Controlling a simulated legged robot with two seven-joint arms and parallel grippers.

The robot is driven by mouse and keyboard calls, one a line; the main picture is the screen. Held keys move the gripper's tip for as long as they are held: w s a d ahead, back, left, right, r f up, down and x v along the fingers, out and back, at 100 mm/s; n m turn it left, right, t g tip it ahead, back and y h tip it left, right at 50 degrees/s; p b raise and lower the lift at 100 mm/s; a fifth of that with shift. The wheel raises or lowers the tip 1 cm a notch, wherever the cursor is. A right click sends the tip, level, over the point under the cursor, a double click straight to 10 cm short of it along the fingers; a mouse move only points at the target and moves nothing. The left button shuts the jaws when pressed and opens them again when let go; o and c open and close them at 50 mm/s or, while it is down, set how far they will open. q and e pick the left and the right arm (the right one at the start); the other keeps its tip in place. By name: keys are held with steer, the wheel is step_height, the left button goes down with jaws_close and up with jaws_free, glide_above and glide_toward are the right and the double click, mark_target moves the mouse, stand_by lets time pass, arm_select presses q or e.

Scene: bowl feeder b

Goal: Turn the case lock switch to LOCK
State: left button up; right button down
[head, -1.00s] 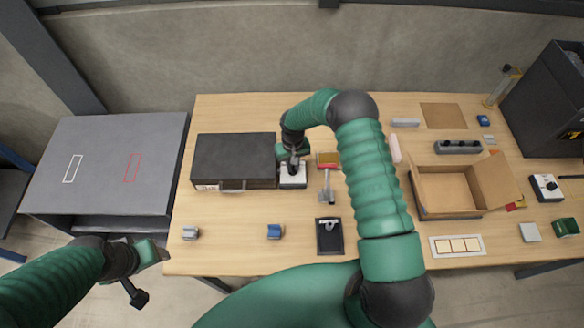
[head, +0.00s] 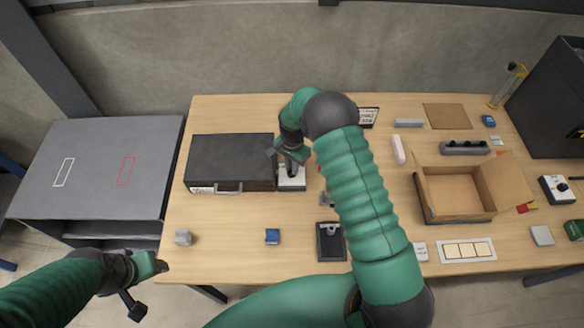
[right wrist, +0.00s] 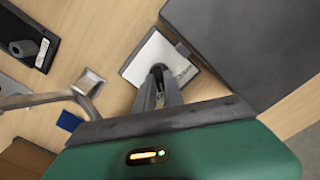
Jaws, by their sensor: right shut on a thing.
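A dark case (head: 232,158) with a handle at its front lies shut on the table. Directly to its right stands the case lock switch, a white-topped box (head: 291,184) with a dark knob; the white plate also shows in the right wrist view (right wrist: 142,67). My right gripper (head: 290,167) is over this box, its fingers (right wrist: 159,80) shut on the dark knob. The fingers hide most of the knob, and I cannot read its position or the label. My left gripper (head: 152,266) is off the table's front left corner, away from the case; its jaws are unclear.
A grey side table (head: 100,160) stands left. An open cardboard box (head: 425,205) stands right. My right arm covers the table's middle.

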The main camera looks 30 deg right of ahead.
steer(key=shift+w+m, duration=0.15)
steer(key=shift+m, duration=0.65)
steer(key=shift+r, duration=0.1)
steer(key=c, duration=1.6)
jaws_free()
steer(key=shift+o, duration=0.8)
steer(key=shift+a, duration=0.15)
step_height(320, 180, up, 17)
steer(key=b, duration=0.3)
